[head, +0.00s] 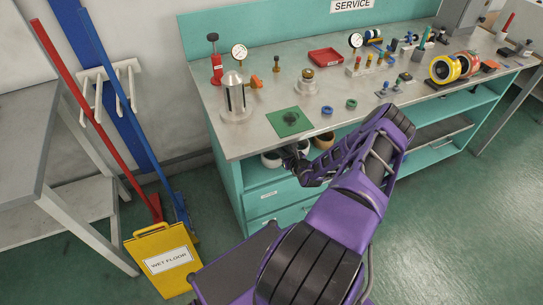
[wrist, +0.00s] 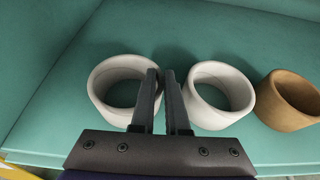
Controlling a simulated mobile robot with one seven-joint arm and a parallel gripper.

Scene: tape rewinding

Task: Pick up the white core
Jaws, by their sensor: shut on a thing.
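Two white cores sit in the wrist view, a left one (wrist: 103,88) and a right one (wrist: 238,98), on a teal shelf (wrist: 225,35). My gripper (wrist: 161,73) is shut on the right wall of the left white core, with one finger inside its ring and one outside, between the two cores. The gripped wall is mostly hidden behind the fingers. The right white core stands close beside the outer finger; I cannot tell whether they touch. In the head view my gripper is under the workbench top, and the left white core (head: 270,160) shows partly beside it.
A brown core (wrist: 290,98) stands to the right of the white ones. The bench top (head: 260,105) overhangs the shelf and holds a green mat (head: 289,122), gauges and several fittings. A yellow wet-floor sign (head: 165,262) stands on the floor at the left.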

